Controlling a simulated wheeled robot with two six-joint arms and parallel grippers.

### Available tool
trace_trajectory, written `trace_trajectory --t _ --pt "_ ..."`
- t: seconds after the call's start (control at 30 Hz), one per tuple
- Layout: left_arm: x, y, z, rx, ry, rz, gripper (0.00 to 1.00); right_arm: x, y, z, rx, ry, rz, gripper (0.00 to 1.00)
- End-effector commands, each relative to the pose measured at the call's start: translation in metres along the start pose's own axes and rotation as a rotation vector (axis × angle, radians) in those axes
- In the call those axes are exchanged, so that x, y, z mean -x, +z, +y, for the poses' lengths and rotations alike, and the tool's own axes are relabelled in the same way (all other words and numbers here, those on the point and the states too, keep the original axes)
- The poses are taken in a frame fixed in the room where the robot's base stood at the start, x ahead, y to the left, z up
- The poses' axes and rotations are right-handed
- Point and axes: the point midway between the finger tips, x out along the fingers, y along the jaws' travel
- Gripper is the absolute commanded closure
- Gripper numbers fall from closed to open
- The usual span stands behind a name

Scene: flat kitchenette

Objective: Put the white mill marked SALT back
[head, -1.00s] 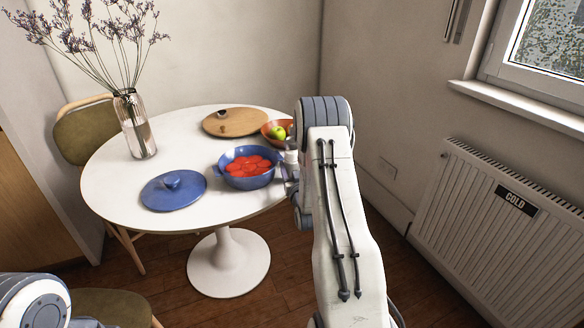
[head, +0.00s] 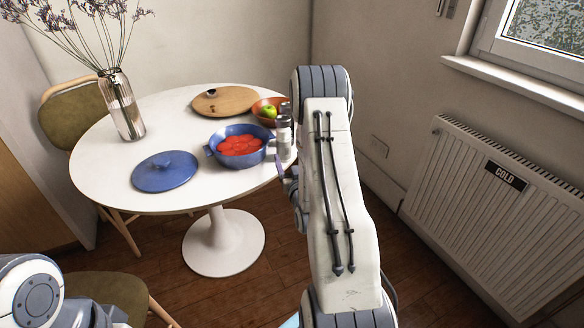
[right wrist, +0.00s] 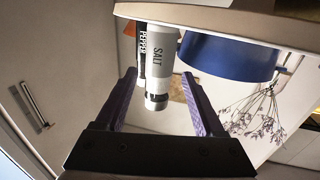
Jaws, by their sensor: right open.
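The white mill marked SALT (right wrist: 160,66) shows in the right wrist view with a dark band and a light cap. It seems to stand at the right edge of the round table; its upper part also shows in the head view (head: 284,138). A second mill marked PEPPER (right wrist: 142,48) is partly hidden behind it. My right gripper (right wrist: 156,88) is open, its two purple fingers on either side of the SALT mill with gaps visible. In the head view, my right arm hides most of that gripper. My left gripper is out of view; only part of my left arm shows.
The blue pot (head: 264,154) with red contents stands close to the mills. A blue lid (head: 165,172), wooden board (head: 225,101), fruit bowl (head: 258,112) and flower vase (head: 122,110) share the white table (head: 105,160). A radiator (head: 470,200) stands right.

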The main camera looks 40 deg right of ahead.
Motion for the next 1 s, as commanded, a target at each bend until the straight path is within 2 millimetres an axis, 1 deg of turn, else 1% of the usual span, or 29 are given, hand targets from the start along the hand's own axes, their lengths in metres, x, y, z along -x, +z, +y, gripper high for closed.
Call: trace_trajectory --t 0.03,0.1,0.2,0.3,0.47,0.57,0.67,0.77,0.8,0.87,0.9,0.97,1.0 --pt "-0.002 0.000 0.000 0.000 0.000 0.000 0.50 0.010 0.001 0.000 -0.001 0.000 -0.003 0.29" --pt "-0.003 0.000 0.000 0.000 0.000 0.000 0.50 0.021 0.001 0.000 -0.001 -0.001 -0.003 0.29" --pt "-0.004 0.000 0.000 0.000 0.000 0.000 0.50 0.032 0.001 0.000 0.000 0.000 -0.001 0.29" --pt "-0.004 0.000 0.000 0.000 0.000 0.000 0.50 0.038 0.000 0.000 0.000 0.000 0.000 0.29" --pt "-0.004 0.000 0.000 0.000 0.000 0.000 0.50 0.040 -0.001 -0.001 0.000 -0.001 0.001 0.29" --pt "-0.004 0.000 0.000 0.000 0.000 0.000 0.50 0.036 -0.001 -0.013 0.005 -0.027 -0.023 0.29" --pt "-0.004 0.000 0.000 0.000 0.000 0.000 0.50 0.030 -0.001 -0.046 0.020 -0.096 -0.099 0.29" --pt "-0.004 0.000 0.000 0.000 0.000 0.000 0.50 0.031 0.000 -0.098 0.052 -0.197 -0.227 0.29" --pt "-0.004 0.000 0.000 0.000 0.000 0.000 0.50 0.036 0.000 -0.121 0.069 -0.242 -0.286 0.29" --pt "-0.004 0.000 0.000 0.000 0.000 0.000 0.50 0.048 0.001 -0.153 0.098 -0.306 -0.377 0.29" --pt "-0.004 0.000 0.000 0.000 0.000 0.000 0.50 0.059 0.001 -0.174 0.119 -0.348 -0.437 0.29" --pt "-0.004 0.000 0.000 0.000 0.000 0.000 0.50 0.080 0.001 -0.201 0.153 -0.407 -0.528 0.29" --pt "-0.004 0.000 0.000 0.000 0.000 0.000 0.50 0.096 -0.001 -0.218 0.178 -0.447 -0.586 0.29"
